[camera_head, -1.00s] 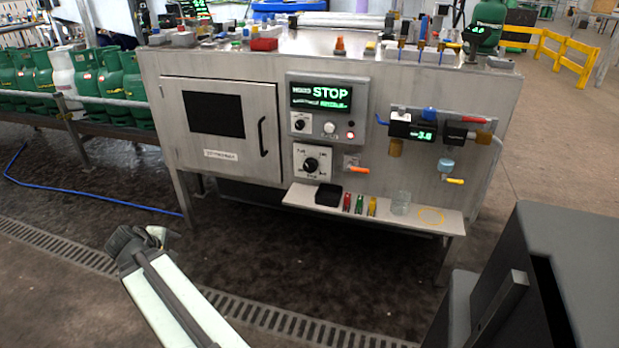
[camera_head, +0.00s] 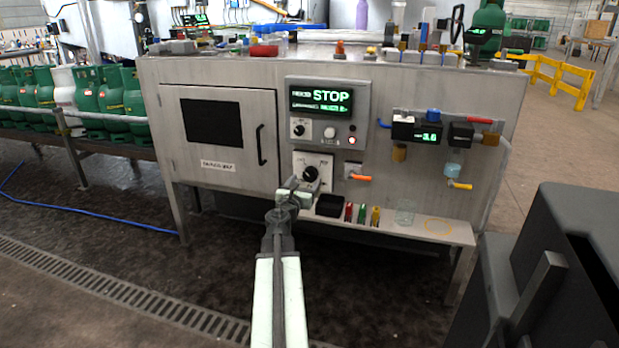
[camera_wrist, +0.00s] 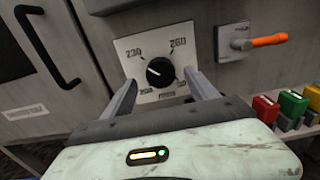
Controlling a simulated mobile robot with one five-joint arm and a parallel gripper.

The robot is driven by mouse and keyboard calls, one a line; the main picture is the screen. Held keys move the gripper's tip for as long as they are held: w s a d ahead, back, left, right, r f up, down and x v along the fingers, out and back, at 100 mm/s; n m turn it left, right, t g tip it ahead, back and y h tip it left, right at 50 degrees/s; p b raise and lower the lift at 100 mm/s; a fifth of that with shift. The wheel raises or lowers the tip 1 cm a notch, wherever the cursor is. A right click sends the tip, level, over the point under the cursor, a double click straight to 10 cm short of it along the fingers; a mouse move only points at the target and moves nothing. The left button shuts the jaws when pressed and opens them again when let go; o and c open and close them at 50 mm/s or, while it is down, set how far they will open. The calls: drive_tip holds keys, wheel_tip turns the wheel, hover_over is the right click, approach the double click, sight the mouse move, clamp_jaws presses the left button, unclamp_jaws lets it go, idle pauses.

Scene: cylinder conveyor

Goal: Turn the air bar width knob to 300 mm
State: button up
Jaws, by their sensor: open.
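The width knob (camera_wrist: 160,72) is a black round dial on a white plate (camera_wrist: 129,45) on the steel cabinet front. In the wrist view the plate shows 230 at upper left and 260 at upper right; the lower labels are too blurred or covered to read surely. The knob's light mark points to the upper left. My gripper (camera_wrist: 162,88) is open, its two fingers on either side of the knob in that view, with no clear contact. In the head view the knob (camera_head: 310,173) shows just above my gripper (camera_head: 299,186), which covers the plate's lower part.
An orange-handled valve (camera_wrist: 258,41) is right of the plate. Below, a shelf (camera_head: 458,232) holds a black box (camera_head: 329,205) and small red, green and yellow items. A display panel (camera_head: 321,98) reading STOP is above. A cabinet door (camera_head: 225,175) with a handle is left.

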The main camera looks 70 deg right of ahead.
sight(309, 175)
drive_tip(key=d, duration=0.5)
drive_tip(key=shift+w, duration=0.15)
drive_tip(key=shift+a, duration=0.1)
drive_tip(key=c, duration=1.4)
drive_tip(key=shift+o, duration=0.2)
